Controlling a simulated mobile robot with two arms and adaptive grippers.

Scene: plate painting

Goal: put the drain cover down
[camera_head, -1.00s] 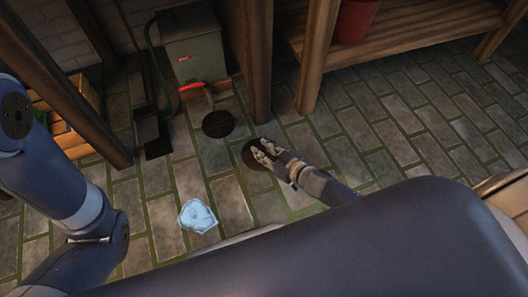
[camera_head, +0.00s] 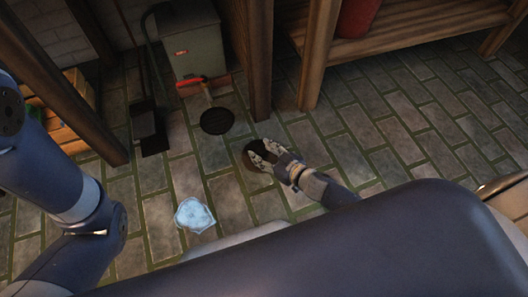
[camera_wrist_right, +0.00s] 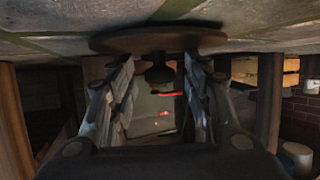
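The drain cover (camera_head: 249,159) is a brown round disc on the stone floor, partly hidden by my right gripper. In the right wrist view the drain cover (camera_wrist_right: 130,42) appears flat against the floor, with a dark knob (camera_wrist_right: 159,75) on it. My right gripper (camera_head: 261,151) is over the cover. In the wrist view its two fingers (camera_wrist_right: 158,88) stand apart on either side of the knob, with a visible gap on each side. A dark round drain (camera_head: 217,121) lies in the floor just up and left of the cover. My left gripper is out of view.
A grey metal box (camera_head: 190,45) with a red-handled pipe stands behind the drain. A wooden post (camera_head: 259,65) and shelf (camera_head: 400,38) stand behind the gripper. A pale blue patch (camera_head: 194,215) lies on the floor, front left. The floor to the right is open.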

